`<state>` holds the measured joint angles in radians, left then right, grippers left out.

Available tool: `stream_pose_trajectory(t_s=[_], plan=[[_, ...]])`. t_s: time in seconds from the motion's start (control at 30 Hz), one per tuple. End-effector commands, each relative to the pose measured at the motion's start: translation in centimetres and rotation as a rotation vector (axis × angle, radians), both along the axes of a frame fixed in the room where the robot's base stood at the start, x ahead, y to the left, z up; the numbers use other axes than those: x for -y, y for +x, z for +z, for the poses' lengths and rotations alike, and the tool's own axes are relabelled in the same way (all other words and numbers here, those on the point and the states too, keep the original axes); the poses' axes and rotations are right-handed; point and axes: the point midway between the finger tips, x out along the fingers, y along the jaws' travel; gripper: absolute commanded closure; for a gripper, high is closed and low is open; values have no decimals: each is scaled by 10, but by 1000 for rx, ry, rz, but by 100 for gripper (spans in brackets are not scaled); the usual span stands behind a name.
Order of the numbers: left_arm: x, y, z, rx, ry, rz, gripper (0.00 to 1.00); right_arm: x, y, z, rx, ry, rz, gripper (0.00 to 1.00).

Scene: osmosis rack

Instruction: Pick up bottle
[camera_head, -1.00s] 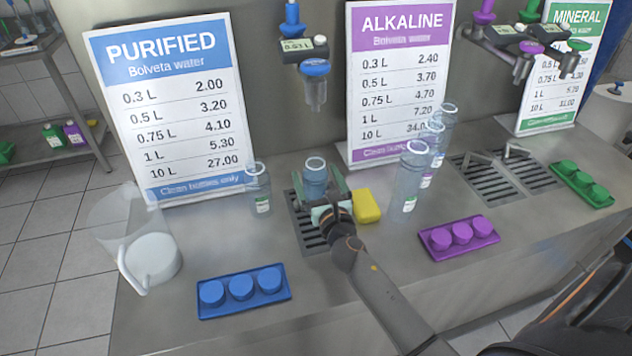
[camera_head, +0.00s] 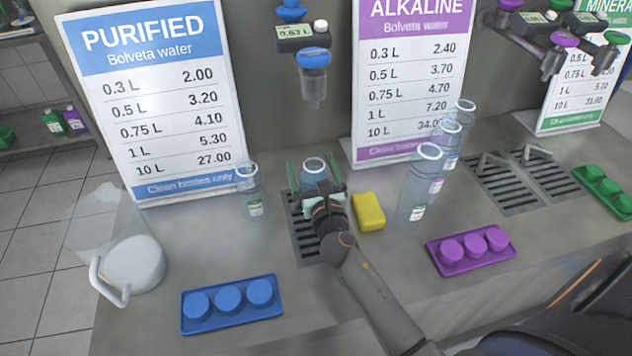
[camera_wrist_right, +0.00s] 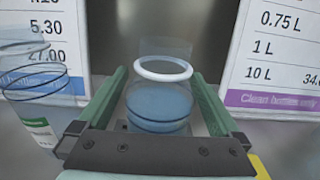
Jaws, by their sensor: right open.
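A clear bottle (camera_head: 313,168) with a pale rim stands on the left drain grate, below the purified-water tap. In the right wrist view the bottle (camera_wrist_right: 159,105) holds bluish water and stands between the two green fingers. My right gripper (camera_head: 316,172) is open around the bottle, one finger on each side. In the wrist view a gap shows on both sides of the bottle. The bottle's lower part is hidden by the gripper body. My left gripper is not in view.
Another clear bottle (camera_head: 250,190) stands just left of the grate. A yellow sponge (camera_head: 368,211) lies right of my gripper. Several bottles (camera_head: 417,187) stand farther right. Blue caps on a tray (camera_head: 233,322), purple caps on a tray (camera_head: 482,262) and a clear pitcher (camera_head: 132,262) are nearby.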

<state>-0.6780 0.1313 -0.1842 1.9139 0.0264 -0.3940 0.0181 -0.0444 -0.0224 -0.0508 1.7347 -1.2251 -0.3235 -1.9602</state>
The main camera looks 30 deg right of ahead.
Motion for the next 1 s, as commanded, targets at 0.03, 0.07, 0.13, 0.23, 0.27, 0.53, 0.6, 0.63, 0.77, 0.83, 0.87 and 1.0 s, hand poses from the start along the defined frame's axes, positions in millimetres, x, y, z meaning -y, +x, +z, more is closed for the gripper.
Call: stream_pose_trajectory(t_s=[0.03,0.07,0.13,0.23,0.27,0.53,0.6,0.63,0.77,0.83,0.87,1.0], plan=[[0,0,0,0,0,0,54,-1,0,0,0,0,0,0],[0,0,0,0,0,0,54,-1,0,0,0,0,0,0],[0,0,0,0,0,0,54,-1,0,0,0,0,0,0],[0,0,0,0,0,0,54,-1,0,0,0,0,0,0],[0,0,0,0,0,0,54,-1,0,0,0,0,0,0],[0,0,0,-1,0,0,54,-1,0,0,0,0,0,27],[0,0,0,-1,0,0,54,-1,0,0,0,1,0,35],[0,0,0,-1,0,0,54,-1,0,0,0,0,0,38],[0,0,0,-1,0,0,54,-1,0,0,0,0,0,53],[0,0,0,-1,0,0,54,-1,0,0,0,0,0,61],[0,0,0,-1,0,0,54,-1,0,0,0,0,0,64],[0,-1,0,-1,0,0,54,-1,0,0,0,0,0,80]])
